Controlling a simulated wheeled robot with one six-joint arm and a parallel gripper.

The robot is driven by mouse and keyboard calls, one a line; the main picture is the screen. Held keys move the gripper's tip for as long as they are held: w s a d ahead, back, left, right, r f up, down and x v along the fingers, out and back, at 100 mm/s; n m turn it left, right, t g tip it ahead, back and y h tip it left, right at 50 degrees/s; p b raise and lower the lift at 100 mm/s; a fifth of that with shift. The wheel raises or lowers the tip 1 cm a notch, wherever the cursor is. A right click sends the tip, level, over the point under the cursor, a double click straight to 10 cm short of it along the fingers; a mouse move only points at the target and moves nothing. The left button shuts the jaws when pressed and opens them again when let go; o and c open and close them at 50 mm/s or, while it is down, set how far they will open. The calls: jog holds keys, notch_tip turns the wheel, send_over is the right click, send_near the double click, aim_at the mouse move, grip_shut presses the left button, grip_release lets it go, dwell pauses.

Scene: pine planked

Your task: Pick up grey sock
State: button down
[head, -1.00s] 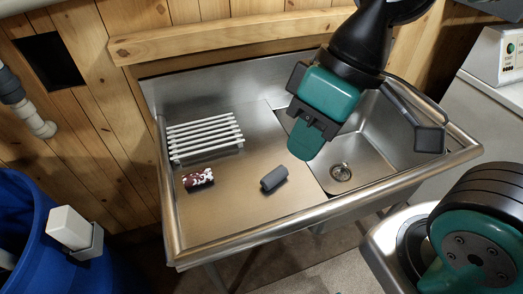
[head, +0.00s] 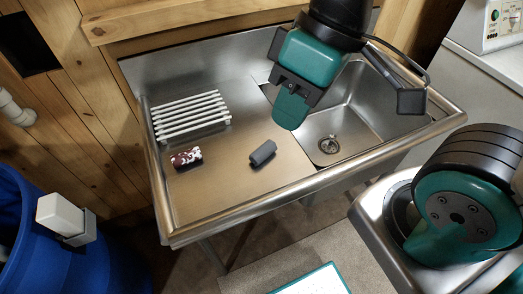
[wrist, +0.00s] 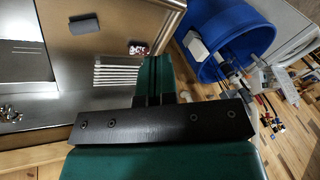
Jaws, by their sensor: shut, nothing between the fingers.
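The grey sock (head: 263,153) is a small rolled dark grey bundle. It lies on the flat drainboard of the steel sink, left of the basin, in the head view. It also shows at the upper left of the wrist view (wrist: 33,37). My gripper (head: 290,112), green and black, hangs above the sink, over the border of drainboard and basin, up and right of the sock in the head view. Its fingers are together and empty, apart from the sock.
A maroon and white patterned roll (head: 187,158) lies left of the sock. A white slatted rack (head: 190,117) lies behind them. The basin (head: 350,120) with its drain is at right. A raised steel rim (head: 290,187) runs along the front. A blue bin (head: 30,240) stands at left.

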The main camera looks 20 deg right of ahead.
aim_at(263, 147)
jog(key=c, duration=1.8)
grip_release()
jog(key=shift+c, duration=0.2)
